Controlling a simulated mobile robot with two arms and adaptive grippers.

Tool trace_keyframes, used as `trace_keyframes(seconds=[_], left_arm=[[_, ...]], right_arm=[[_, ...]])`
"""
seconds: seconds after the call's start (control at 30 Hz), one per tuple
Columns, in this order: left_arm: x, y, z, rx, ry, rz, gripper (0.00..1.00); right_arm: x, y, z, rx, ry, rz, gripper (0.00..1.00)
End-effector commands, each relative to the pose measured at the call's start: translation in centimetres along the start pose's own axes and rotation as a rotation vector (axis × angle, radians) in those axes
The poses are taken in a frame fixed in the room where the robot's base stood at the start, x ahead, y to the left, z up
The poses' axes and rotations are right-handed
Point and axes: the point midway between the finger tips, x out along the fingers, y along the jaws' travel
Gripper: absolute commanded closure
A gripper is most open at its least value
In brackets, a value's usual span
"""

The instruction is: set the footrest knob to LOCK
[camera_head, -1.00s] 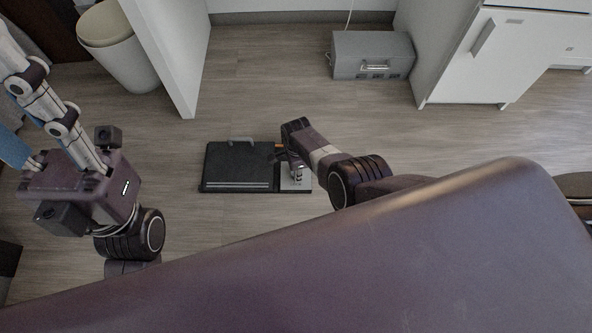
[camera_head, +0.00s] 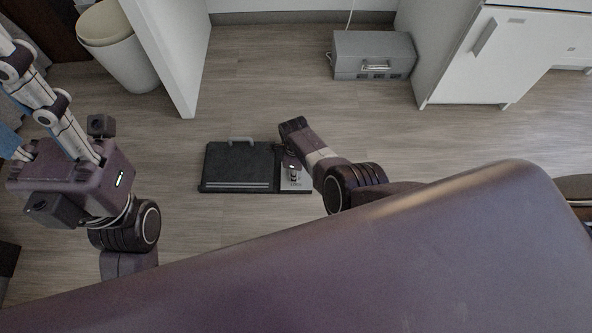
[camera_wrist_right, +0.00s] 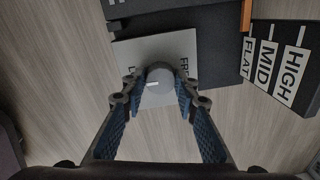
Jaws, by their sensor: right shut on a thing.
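The footrest (camera_head: 240,164) is a black board with a grey handle, lying on the floor in the head view. Its light control plate (camera_head: 299,184) is at the right end and also shows in the right wrist view (camera_wrist_right: 150,48). The round grey knob (camera_wrist_right: 160,72) stands on that plate, with a white mark on its left side. Partly hidden lettering starts with "FR" right of the knob and "L" left of it. My right gripper (camera_wrist_right: 158,90) is shut on the knob, one finger each side. My left gripper (camera_head: 35,112) is raised at the left, its fingertips outside the frame.
A black label board (camera_wrist_right: 283,66) reads FLAT, MID and HIGH, beside an orange strip. A grey toolbox (camera_head: 372,56) stands at the back wall, between a white panel (camera_head: 172,50) and a white cabinet (camera_head: 490,60). A bin (camera_head: 120,50) is back left. Floor around the footrest is clear.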

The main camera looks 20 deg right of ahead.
Motion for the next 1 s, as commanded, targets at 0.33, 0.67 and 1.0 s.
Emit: trace_keyframes(seconds=[0.33,0.67,1.0], left_arm=[[-0.01,0.00,0.04,0.000,-0.001,0.000,0.60],[-0.05,0.00,0.10,0.000,-0.003,0.000,0.60],[-0.06,0.00,0.13,0.000,-0.005,0.001,0.60]], right_arm=[[0.02,0.05,-0.01,0.003,0.000,0.001,0.67],[0.01,0.02,-0.01,0.001,0.000,0.001,0.55],[-0.02,0.00,-0.01,-0.009,0.000,0.000,0.55]])
